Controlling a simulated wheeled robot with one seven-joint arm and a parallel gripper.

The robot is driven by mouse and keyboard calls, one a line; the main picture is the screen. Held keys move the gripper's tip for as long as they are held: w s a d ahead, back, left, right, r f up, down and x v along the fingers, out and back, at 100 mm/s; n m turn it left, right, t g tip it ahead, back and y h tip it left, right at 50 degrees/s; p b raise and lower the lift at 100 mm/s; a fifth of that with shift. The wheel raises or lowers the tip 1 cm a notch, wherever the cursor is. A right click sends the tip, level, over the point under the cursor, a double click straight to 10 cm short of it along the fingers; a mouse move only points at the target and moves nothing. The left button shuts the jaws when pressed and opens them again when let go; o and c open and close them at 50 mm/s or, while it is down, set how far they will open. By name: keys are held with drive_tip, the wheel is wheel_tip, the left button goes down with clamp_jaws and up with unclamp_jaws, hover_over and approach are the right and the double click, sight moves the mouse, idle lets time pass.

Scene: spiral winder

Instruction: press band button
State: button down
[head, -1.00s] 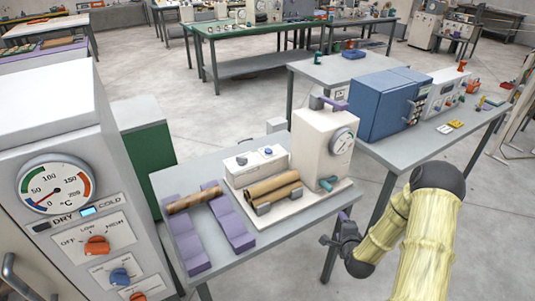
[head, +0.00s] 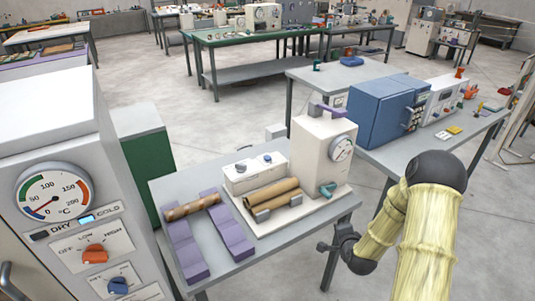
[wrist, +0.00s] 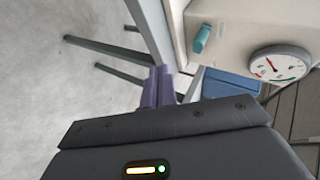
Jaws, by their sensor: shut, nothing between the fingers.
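The white winder (head: 322,155) stands on a grey table, with a round dial (head: 341,149), a teal handle (head: 327,189) and a purple lever on top. Brown tubes (head: 272,193) lie in front of its low white box (head: 256,172). My gripper (head: 323,247) is shut and empty, beside the table's right edge, below the handle and apart from the winder. In the wrist view its purple fingers (wrist: 158,88) are together; the teal handle (wrist: 202,38) and dial (wrist: 280,63) show beyond.
A brown spiral tube (head: 192,207) lies across purple blocks (head: 228,238) on the table's left. An oven-like cabinet with a gauge (head: 54,193) stands at the near left. A blue box (head: 385,108) sits on the table behind. Open floor lies between the tables.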

drive_tip(key=s+a+r+n+g, duration=0.2)
drive_tip(key=s+r+n+g, duration=0.2)
drive_tip(key=s+r+n, duration=0.3)
drive_tip(key=s+a+r+n+g, duration=0.2)
drive_tip(key=s+r+n+g, duration=0.2)
drive_tip(key=s, duration=1.2)
wheel_tip(320, 180, up, 6)
drive_tip(key=n, duration=0.3)
drive_tip(key=shift+a+r+n+g+h, duration=0.2)
drive_tip(key=shift+a+n+g+h, duration=0.1)
drive_tip(key=shift+a+g+h, duration=0.1)
